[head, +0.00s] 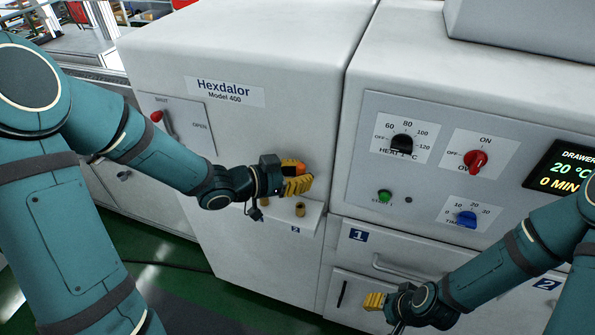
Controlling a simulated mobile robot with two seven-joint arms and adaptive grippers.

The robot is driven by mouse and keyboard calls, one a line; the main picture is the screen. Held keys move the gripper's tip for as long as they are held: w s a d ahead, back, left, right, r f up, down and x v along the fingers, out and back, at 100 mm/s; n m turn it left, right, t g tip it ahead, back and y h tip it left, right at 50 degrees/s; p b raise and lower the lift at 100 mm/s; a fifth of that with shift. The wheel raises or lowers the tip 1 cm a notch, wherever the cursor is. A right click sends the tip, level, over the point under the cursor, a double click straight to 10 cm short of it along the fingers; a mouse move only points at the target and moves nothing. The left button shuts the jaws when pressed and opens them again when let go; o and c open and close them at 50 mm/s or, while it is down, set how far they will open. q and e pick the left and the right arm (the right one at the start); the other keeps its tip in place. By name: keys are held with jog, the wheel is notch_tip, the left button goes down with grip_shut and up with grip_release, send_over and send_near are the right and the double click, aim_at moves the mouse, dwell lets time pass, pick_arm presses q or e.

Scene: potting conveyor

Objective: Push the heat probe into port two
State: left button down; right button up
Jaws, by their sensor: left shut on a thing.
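My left gripper (298,185) has its yellow fingers in front of the Hexdalor cabinet, just above a small white ledge. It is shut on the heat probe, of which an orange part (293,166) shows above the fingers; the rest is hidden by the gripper. On the ledge are two brass-coloured ports (299,209); the right one stands above a blue "2" label, below the gripper and apart from it. The left one (264,201) is partly behind the gripper. My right gripper (374,301) is low in front of drawer one; its finger gap cannot be made out.
The Hexdalor cabinet (240,130) has a red-knobbed lever (157,117) on its left. On the right, a control panel (375,185) has black, red and blue knobs, a green button and a display (563,170). A drawer handle (400,268) sticks out near my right gripper.

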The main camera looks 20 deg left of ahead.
pick_arm(q)
jog(key=shift+f+b, duration=2.1)
jog(key=shift+f, duration=0.35)
jog(key=shift+r, duration=0.15)
jog(key=shift+p, duration=0.3)
jog(key=shift+p, duration=0.4)
jog(key=shift+f+b, duration=1.55)
jog(key=shift+f, duration=0.55)
jog(key=c, duration=0.9)
grip_release()
jog(key=shift+o, duration=0.2)
jog(key=shift+r, duration=0.1)
